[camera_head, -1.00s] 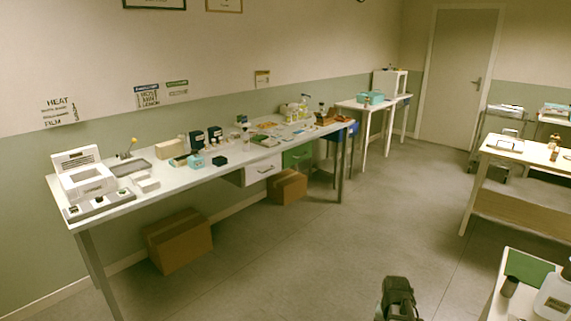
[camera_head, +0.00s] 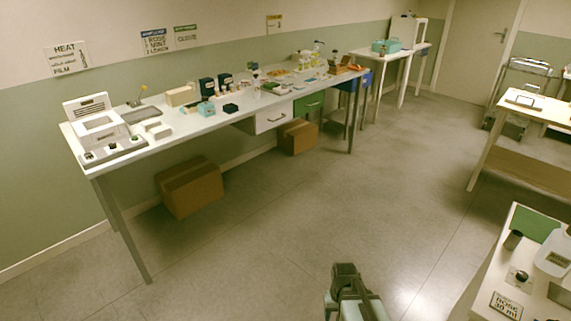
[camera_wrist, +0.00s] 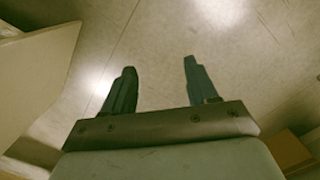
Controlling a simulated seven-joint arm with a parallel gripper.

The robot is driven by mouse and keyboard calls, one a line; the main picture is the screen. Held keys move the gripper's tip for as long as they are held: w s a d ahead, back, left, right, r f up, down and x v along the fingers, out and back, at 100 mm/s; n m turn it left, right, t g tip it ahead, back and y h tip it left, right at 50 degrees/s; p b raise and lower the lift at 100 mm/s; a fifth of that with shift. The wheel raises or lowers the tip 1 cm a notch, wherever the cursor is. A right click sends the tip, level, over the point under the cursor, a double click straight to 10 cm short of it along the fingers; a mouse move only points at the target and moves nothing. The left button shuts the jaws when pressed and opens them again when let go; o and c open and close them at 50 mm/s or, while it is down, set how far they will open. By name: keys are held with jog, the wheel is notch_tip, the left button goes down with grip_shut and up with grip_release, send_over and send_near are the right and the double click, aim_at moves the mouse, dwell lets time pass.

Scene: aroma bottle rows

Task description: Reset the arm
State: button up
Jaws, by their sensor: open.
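My gripper (camera_wrist: 158,78) shows in the wrist view with its two dark fingers well apart and nothing between them. Beyond the fingers there is only bare grey floor (camera_wrist: 155,40). In the head view, part of my arm shows at the bottom middle over the floor; the fingertips cannot be made out there. It is apart from the long white workbench and from the table at the lower right.
The long workbench (camera_head: 200,122) along the left wall bears a white device (camera_head: 97,123), small bottles and boxes. Cardboard boxes (camera_head: 189,188) stand under it. A table (camera_head: 478,268) with a green mat (camera_head: 535,224) is at lower right. The floor between is clear.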

jog(key=s+f+g, duration=0.3)
jog(key=s+f, duration=0.5)
jog(key=s, duration=0.5)
jog(key=s+f+g, duration=0.2)
jog(key=s+f, duration=0.6)
jog(key=s, duration=0.5)
jog(key=shift+g, duration=0.4)
